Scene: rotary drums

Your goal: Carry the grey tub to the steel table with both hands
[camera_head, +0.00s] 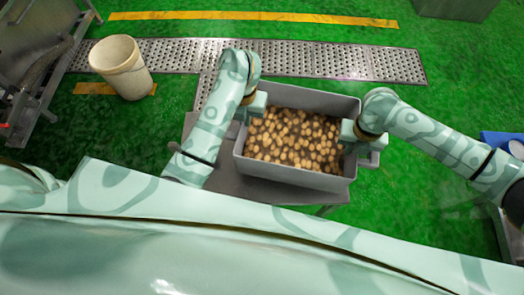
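The grey tub (300,176) is in the middle of the head view, level or nearly so, and filled with small round brown and tan pieces (292,138). My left gripper (254,107) is at the tub's left rim and my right gripper (354,134) is at its right rim. Both seem to touch the tub, but their fingertips are too small and hidden to show whether they are closed on it. A grey metal surface (228,180) lies under the tub; I cannot tell whether the tub rests on it or hangs just above.
Metal machinery (35,60) fills the upper left corner. A perforated floor grating (335,61) runs behind the tub. A blue object (497,140) and metal framework are at the right edge. Green floor right of the tub is clear.

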